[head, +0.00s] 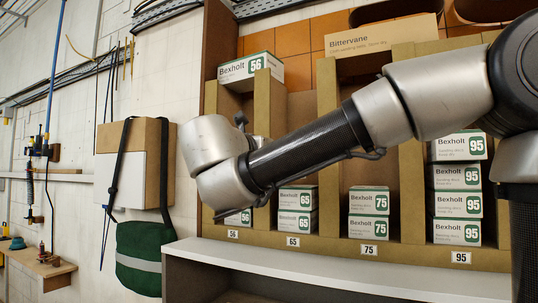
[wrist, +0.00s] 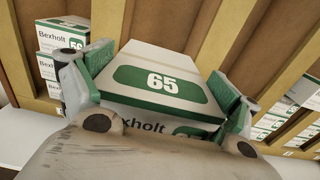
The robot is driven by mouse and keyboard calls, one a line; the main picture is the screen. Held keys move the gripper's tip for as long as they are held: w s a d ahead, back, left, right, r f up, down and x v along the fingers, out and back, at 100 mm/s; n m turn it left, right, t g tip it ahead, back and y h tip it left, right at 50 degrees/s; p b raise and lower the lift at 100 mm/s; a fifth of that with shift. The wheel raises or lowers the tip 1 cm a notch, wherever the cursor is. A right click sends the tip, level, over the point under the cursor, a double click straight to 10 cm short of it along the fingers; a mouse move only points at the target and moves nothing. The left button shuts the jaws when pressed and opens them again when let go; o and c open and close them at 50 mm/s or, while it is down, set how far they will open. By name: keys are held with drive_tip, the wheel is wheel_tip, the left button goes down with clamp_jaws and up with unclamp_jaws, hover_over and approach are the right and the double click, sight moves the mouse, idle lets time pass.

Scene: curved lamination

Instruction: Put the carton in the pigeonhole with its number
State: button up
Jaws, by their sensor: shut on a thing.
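A white and green carton (wrist: 150,57) marked 65 is between the two fingers of my gripper (wrist: 158,95) in the wrist view. The fingers are shut on its sides. Wooden dividers of the rack show behind it; I cannot tell how far it is from them. In the head view my arm hides the held carton and gripper. The rack's 65 pigeonhole, above the 65 label (head: 293,241), holds two stacked 65 cartons (head: 297,222). My arm crosses in front of its upper part.
The 56 (head: 233,234), 75 (head: 368,250) and 95 (head: 461,258) labels mark other pigeonholes, with matching cartons inside. Another 56 carton (head: 233,71) sits high at the left. A pale shelf (head: 330,272) juts out below. A green bag (head: 138,255) hangs left.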

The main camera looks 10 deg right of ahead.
drive_tip(key=f+x, duration=0.2)
drive_tip(key=x, duration=1.2)
drive_tip(key=shift+w+f, duration=0.1)
drive_tip(key=shift+f, duration=0.05)
drive_tip(key=o, duration=0.7)
drive_tip(key=v, duration=1.2)
